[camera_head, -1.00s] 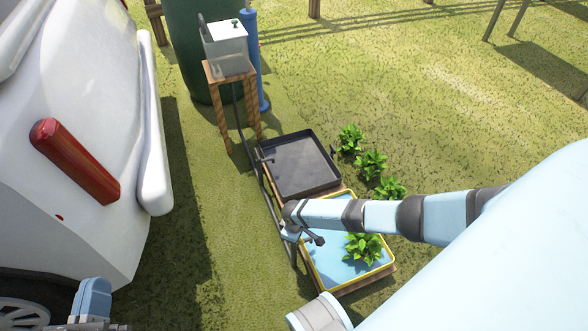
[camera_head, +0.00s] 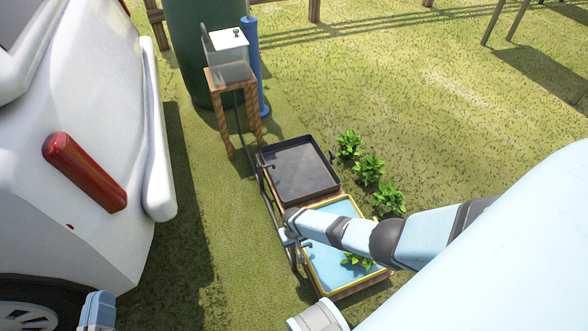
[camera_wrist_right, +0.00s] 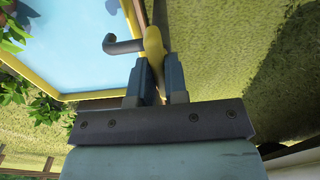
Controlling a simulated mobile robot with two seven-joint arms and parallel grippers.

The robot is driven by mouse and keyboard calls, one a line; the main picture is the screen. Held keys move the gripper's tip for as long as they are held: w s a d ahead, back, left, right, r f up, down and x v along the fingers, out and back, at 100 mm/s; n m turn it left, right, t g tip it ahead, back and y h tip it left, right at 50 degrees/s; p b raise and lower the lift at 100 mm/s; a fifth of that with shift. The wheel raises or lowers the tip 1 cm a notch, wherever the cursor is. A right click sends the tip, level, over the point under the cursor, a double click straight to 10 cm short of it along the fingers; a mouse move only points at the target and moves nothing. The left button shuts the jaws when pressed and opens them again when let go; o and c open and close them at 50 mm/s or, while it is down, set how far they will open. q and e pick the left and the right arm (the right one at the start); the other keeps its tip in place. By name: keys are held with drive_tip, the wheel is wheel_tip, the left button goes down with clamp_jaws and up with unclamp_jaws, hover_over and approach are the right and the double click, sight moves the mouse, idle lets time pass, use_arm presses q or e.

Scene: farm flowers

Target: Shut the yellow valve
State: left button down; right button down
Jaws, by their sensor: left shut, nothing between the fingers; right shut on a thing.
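The yellow valve handle (camera_wrist_right: 153,42) shows in the right wrist view, with a dark bent spout (camera_wrist_right: 122,46) beside it that points over the yellow-rimmed tray. My right gripper (camera_wrist_right: 158,82) is shut on the yellow handle, one finger on each side. In the head view my right gripper (camera_head: 291,238) is at the left edge of the yellow-rimmed tray (camera_head: 312,272), and my wrist and fingers hide the handle there. The tray holds blue water. My left gripper (camera_head: 97,311) is only partly in view at the bottom left, away from the trays and holding nothing.
A black tray (camera_head: 302,172) lies just behind the yellow-rimmed one. A dark pipe (camera_head: 262,183) runs along the trays' left side to a water box (camera_head: 229,55) on a wooden stand. Plants (camera_head: 367,169) grow at the right. A white vehicle (camera_head: 85,110) stands at the left.

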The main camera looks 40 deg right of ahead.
use_arm(q)
drive_tip(key=shift+f, duration=0.3)
use_arm(e)
drive_tip(key=shift+m, duration=0.3)
drive_tip(key=c, duration=1.1)
unclamp_jaws()
drive_tip(key=shift+c, duration=0.2)
use_arm(q)
drive_tip(key=shift+r, duration=0.15)
use_arm(e)
drive_tip(key=shift+r, duration=0.1)
